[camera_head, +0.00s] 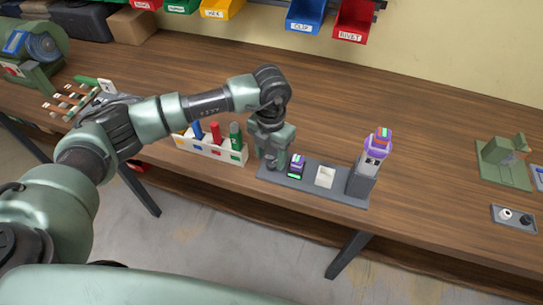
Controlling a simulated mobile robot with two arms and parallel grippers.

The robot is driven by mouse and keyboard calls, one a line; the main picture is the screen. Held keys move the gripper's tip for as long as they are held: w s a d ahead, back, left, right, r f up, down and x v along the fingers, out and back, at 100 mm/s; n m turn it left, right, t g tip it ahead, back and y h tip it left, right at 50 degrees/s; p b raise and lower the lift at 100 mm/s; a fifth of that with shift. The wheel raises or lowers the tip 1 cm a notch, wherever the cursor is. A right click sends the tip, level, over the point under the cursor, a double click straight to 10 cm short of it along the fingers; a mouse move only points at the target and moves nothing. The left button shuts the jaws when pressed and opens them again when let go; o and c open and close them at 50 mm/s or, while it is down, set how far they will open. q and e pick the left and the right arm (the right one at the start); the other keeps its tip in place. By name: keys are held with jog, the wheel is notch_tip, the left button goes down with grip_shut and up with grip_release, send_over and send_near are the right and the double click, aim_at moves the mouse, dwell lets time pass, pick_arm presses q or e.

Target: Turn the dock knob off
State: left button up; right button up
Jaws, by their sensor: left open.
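The grey dock (313,190) lies near the front edge of the wooden table. A dark block with purple and green parts (296,166) sits on its left half, and a white square piece (325,178) sits to the right of that. My right gripper is out of view.
A white rack (208,147) with coloured pegs stands left of my left gripper. A green device (503,162) and a small grey tray (514,218) are at the right. Coloured bins (305,16) hang at the back wall. The table behind the dock is clear.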

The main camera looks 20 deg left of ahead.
aim_at(272, 165)
pick_arm(q)
jog(key=shift+w+f, duration=0.2)
jog(key=shift+f, duration=0.9)
jog(key=shift+w+f, duration=0.15)
jog(key=shift+f, duration=0.1)
jog(key=shift+c, duration=0.3)
grip_shut()
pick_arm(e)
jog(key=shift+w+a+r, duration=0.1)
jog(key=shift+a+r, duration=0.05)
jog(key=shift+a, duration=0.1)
